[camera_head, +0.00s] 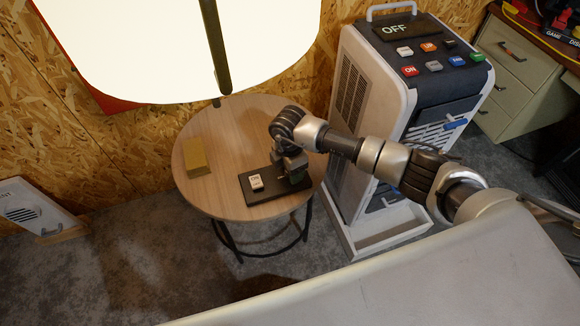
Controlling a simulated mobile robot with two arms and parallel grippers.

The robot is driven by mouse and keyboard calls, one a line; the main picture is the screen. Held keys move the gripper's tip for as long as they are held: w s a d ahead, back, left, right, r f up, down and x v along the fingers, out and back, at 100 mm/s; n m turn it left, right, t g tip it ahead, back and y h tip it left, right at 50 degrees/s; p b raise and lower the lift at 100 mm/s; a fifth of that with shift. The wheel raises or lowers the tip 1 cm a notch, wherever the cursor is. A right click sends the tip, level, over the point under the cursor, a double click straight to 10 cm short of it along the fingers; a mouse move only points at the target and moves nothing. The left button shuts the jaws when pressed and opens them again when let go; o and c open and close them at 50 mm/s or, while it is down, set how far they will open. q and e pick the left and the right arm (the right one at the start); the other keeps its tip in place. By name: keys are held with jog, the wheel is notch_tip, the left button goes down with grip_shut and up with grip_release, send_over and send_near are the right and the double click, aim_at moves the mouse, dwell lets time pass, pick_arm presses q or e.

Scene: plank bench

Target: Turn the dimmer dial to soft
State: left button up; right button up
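A dark rectangular plate (270,197) lies on the round wooden table. A white rocker switch (256,183) with small lettering sits on its left part. My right arm comes in from the right, and my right gripper (292,170) points down over the plate's right part. The gripper covers that part, so I cannot make out the dial or its marks. A small greenish patch shows under the fingers, too small to identify. I cannot tell whether the fingers are open, shut or touching anything. My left gripper is out of view.
The round table (225,140) also holds a yellow-brown block (196,157). A large lit lampshade (170,45) fills the upper left. A grey-white machine (375,75) with coloured buttons and an OFF display stands close right of the table. A drawer cabinet (515,75) is at far right.

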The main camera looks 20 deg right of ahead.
jog(key=shift+r, duration=0.1)
jog(key=shift+r, duration=0.35)
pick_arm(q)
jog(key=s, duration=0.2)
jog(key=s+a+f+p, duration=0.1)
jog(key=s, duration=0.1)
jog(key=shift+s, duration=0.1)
pick_arm(e)
notch_tip(320, 180, up, 10)
jog(key=shift+w, duration=0.2)
